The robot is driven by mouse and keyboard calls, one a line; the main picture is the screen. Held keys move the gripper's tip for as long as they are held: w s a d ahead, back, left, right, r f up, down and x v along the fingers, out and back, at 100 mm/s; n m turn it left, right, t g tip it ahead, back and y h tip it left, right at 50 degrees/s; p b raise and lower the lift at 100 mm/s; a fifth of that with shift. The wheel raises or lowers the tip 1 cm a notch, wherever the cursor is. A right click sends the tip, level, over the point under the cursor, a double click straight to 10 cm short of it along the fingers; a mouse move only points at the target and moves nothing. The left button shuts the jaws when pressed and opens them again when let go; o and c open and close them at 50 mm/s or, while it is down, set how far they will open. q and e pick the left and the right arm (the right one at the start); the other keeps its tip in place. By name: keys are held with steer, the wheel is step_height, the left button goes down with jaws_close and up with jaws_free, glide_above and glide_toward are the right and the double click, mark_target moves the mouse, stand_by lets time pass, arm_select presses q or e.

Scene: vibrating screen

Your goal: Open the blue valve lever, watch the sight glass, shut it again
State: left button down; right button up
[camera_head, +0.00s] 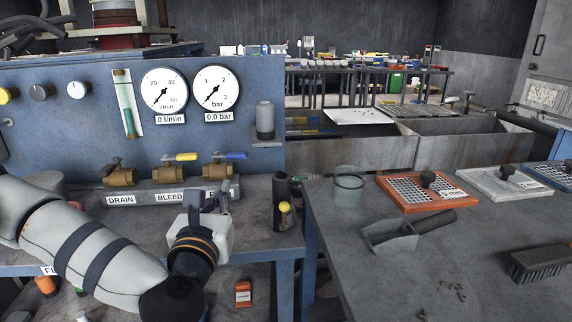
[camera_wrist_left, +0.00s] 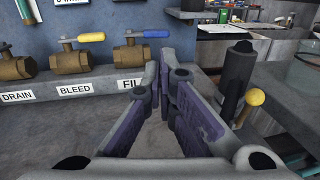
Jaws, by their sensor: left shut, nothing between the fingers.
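The blue valve lever (camera_head: 236,155) points right on the rightmost brass valve (camera_head: 217,170), above the partly hidden "FIL…" label. In the left wrist view the blue lever (camera_wrist_left: 156,33) lies level on its brass valve (camera_wrist_left: 130,53). The sight glass (camera_head: 126,105) is an upright tube on the blue panel, with green in its lower part. My left gripper (camera_head: 208,190) is in front of and below the blue lever, apart from it. In the left wrist view its fingers (camera_wrist_left: 166,62) are together and hold nothing. My right gripper is out of view.
The yellow BLEED lever (camera_head: 180,157) and the DRAIN valve (camera_head: 120,176) stand left of the blue one. Gauges (camera_head: 164,93) (camera_head: 214,89) read 0 l/min and 0.0 bar. A dark cylinder with a yellow knob (camera_head: 284,207) stands right of my gripper.

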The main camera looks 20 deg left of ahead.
mark_target(238, 156)
arm_select(q)
steer(key=x, duration=1.4)
steer(key=shift+s+a, duration=0.2)
steer(key=shift+a, duration=0.05)
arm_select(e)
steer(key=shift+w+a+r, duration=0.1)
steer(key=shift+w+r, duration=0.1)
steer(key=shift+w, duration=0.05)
arm_select(q)
steer(key=shift+w+r+b, duration=0.2)
steer(key=shift+w+b, duration=0.35)
steer(key=shift+w, duration=0.1)
steer(key=shift+w+a, duration=0.1)
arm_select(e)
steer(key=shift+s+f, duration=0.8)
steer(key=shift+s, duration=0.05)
